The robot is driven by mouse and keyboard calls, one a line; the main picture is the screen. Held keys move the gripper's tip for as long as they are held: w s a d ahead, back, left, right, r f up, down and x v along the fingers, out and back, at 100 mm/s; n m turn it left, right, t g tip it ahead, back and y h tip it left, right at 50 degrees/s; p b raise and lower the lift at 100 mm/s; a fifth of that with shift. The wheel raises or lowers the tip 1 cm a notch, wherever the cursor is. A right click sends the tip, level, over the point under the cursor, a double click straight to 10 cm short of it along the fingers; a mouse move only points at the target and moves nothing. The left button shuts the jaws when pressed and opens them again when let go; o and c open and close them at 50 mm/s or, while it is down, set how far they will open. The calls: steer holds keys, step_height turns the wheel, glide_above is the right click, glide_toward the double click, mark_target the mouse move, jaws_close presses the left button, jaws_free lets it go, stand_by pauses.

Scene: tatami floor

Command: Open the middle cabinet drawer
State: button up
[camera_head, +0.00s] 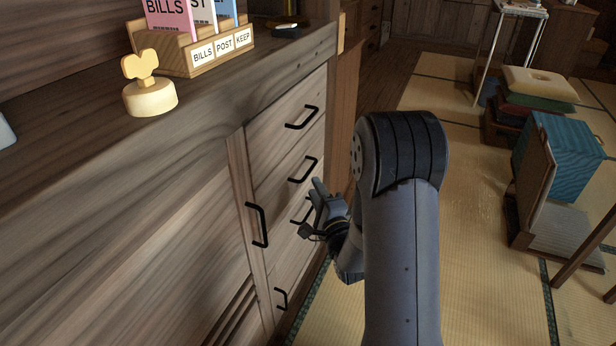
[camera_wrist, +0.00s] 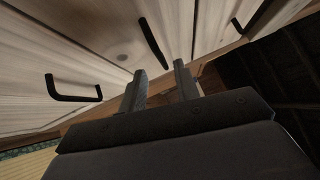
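The wooden cabinet (camera_head: 245,170) has a stack of drawers with black bar handles, all looking closed. Handles show on the top drawer (camera_head: 302,118), the one below (camera_head: 303,171) and the lowest (camera_head: 281,298). A handle between them (camera_head: 299,213) is partly hidden by my gripper (camera_head: 318,207), which is close to the drawer fronts. In the wrist view my gripper (camera_wrist: 160,78) has its two fingers apart with nothing between the tips. A black handle (camera_wrist: 153,43) lies just beyond the fingertips, and another handle (camera_wrist: 72,91) is at left. I cannot tell contact.
A vertical door handle (camera_head: 257,225) is left of the drawers. On the cabinet top are a letter holder (camera_head: 205,50) and a cream ornament (camera_head: 150,92). A blue box (camera_head: 565,155) and stacked cushions (camera_head: 540,85) stand at right. Tatami floor (camera_head: 470,240) is clear between.

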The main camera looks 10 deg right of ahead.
mark_target(307, 173)
steer(key=w, duration=0.4)
steer(key=w+a+r+b, duration=0.1)
steer(key=w, duration=0.1)
steer(key=shift+w, duration=0.4)
steer(key=shift+c, duration=0.3)
jaws_close()
steer(key=shift+f, duration=0.1)
